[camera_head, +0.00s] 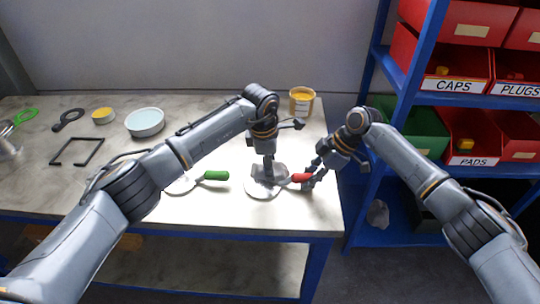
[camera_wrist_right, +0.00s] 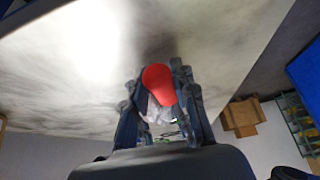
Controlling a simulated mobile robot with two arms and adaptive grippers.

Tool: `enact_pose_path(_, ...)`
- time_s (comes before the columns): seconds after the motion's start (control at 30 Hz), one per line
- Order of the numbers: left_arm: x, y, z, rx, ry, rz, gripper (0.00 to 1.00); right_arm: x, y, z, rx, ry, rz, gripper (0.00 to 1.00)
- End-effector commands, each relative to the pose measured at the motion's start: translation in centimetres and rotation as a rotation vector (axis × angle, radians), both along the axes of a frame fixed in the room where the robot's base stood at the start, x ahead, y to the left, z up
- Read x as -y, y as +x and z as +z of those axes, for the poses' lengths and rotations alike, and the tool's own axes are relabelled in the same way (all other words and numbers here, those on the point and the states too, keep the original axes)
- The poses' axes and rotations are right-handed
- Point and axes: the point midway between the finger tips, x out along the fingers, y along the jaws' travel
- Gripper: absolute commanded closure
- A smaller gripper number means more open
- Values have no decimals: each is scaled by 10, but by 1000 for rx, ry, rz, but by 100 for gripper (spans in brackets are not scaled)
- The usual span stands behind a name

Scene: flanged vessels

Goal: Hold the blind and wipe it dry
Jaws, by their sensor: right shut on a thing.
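The blind is a white disc (camera_head: 258,190) with a red handle (camera_head: 301,177), lying near the front right of the table. My right gripper (camera_head: 311,179) is shut on the red handle. The handle (camera_wrist_right: 158,80) shows between its fingers in the right wrist view. My left gripper (camera_head: 266,160) points down over the disc, with a grey crumpled cloth (camera_head: 270,172) at its tips. Its fingers are hard to make out, but it appears shut on the cloth. The cloth covers part of the disc; whether it presses on it I cannot tell.
A second white disc with a green handle (camera_head: 215,175) lies to the left, partly behind my left arm. A yellow-filled tub (camera_head: 302,100) stands behind. A pale bowl (camera_head: 145,122) and a black frame (camera_head: 76,152) are farther left. A blue rack (camera_head: 408,90) with bins stands at right.

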Motion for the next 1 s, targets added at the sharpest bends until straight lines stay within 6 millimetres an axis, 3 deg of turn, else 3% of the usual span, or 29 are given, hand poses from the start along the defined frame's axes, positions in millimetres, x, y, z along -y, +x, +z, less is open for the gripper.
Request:
enact_pose_path(0.57, -7, -54, 0, -1, -1, -3, 77, 1, 0, 0, 0, -1, -1, 99)
enact_pose_path(1.0, -13, -14, 0, 0, 0, 2, 77, 0, 0, 0, 0, -1, -1, 99)
